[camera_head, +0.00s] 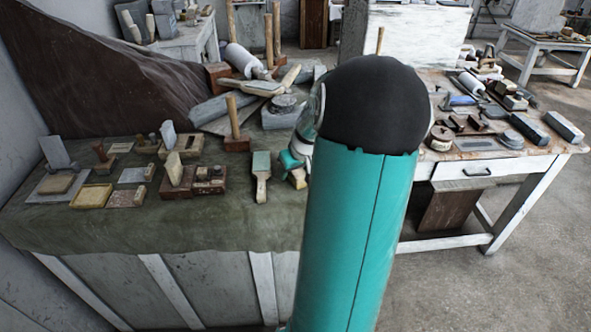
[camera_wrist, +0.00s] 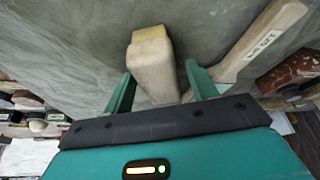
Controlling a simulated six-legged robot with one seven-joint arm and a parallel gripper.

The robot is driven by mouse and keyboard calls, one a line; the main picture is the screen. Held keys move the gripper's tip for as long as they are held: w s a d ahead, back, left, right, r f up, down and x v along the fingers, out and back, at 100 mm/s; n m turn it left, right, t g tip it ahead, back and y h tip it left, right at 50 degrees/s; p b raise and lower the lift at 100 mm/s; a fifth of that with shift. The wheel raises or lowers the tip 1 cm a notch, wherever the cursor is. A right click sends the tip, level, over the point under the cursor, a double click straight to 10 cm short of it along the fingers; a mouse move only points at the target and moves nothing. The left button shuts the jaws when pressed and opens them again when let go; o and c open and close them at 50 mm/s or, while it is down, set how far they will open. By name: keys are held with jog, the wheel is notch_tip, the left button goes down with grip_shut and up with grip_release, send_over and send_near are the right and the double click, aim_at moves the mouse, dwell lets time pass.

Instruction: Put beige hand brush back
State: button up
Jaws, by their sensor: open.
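A beige block-like piece with a yellowish end, likely the beige hand brush (camera_wrist: 152,68), lies on the grey-green cloth in the wrist view. My gripper (camera_wrist: 160,74) is open, with one teal finger on each side of it. I cannot tell whether the fingers touch it. In the head view my gripper (camera_head: 290,162) is low over the cloth-covered table, mostly hidden behind my arm. A small beige end of the piece (camera_head: 299,181) shows just below it.
A brush-like tool with a pale handle (camera_head: 261,188) lies just left of my gripper. A mallet (camera_head: 235,130) and piled grey pieces stand behind. Trays and blocks (camera_head: 92,195) fill the cloth's left side. A white table (camera_head: 480,165) with tools is at right. The cloth's front strip is clear.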

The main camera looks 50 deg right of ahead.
jog(key=v, duration=1.2)
jog(key=shift+r, duration=0.2)
jog(key=shift+w, duration=0.1)
dwell(1.2)
